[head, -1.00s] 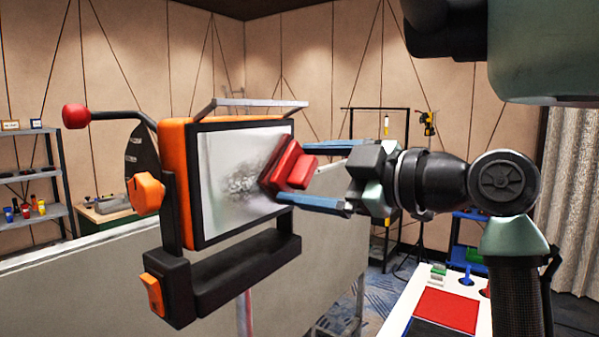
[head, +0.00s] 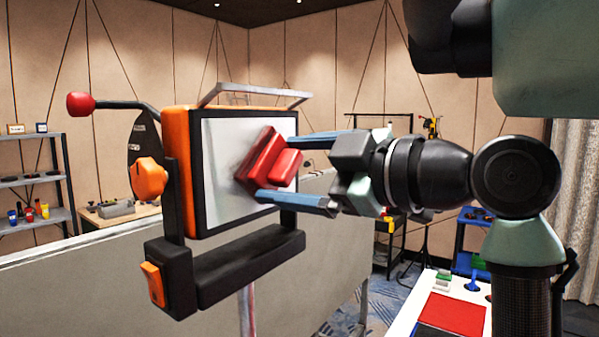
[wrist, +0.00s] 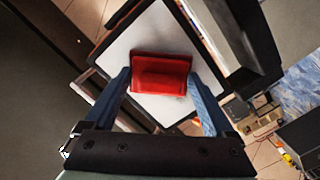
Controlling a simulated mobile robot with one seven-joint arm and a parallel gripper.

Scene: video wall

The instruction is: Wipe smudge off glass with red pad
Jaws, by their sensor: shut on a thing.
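The glass (head: 220,199) is a pale panel in a black frame with an orange housing. It stands upright at centre left in the head view. The red pad (head: 284,167) lies against the middle and right of the glass, tilted. My gripper (head: 275,167) is shut on the red pad, with a blue finger on either side of its handle. The bare glass looks pale, with only a faint grey shade left of the pad; what lies under the pad is hidden. In the wrist view the pad (wrist: 160,75) sits across the pale glass (wrist: 124,39), with no dark smudge showing around it.
A metal bar (head: 256,95) juts out above the panel. A black bracket (head: 250,262) runs below it, and a red-knobbed lever (head: 81,104) sticks out left. A long grey partition (head: 95,285) stands behind. A white table (head: 405,318) with a red square is at lower right.

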